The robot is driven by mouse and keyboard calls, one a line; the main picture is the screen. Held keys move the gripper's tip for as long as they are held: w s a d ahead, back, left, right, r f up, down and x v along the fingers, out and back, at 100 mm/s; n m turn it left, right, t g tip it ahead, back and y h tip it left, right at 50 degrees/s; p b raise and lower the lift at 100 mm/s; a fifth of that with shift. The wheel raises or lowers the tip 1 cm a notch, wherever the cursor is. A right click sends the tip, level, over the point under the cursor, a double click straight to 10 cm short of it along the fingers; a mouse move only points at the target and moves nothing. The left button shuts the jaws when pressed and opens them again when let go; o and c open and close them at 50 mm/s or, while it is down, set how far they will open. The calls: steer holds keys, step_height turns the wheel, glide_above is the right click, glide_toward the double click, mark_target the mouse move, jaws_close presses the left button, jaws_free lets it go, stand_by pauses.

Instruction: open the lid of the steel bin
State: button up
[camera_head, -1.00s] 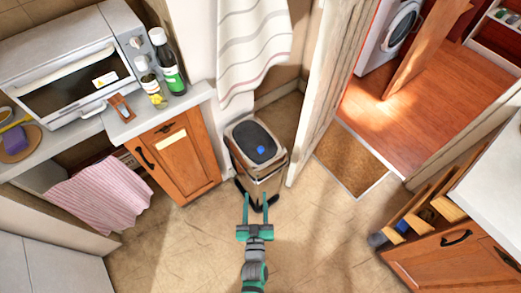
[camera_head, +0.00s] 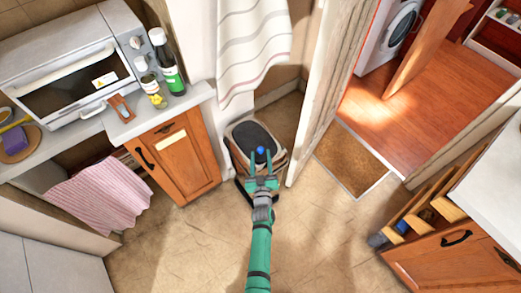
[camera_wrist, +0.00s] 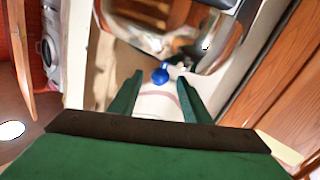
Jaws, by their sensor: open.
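The steel bin (camera_head: 236,145) stands on the floor in the nook between the cabinet and the door frame. Its lid (camera_head: 250,131) has a dark grey top with a pale rim and looks shut. A small blue ball-like spot (camera_head: 260,150) shows at the lid's front part; it also shows in the wrist view (camera_wrist: 161,76). My gripper (camera_head: 261,158) is open, over the bin's front side, with its fingertips on either side of the blue spot in the picture. In the wrist view my gripper (camera_wrist: 158,82) has nothing between its fingers; contact with the lid cannot be told.
A wooden cabinet (camera_head: 180,158) stands left of the bin. A white door frame (camera_head: 325,90) rises close on the right. A striped towel (camera_head: 252,50) hangs above and behind the bin. The tiled floor (camera_head: 330,235) in front is clear.

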mark_target(260, 150)
steer(key=shift+w+a, duration=0.1)
steer(key=shift+w, duration=1.85)
jaws_close()
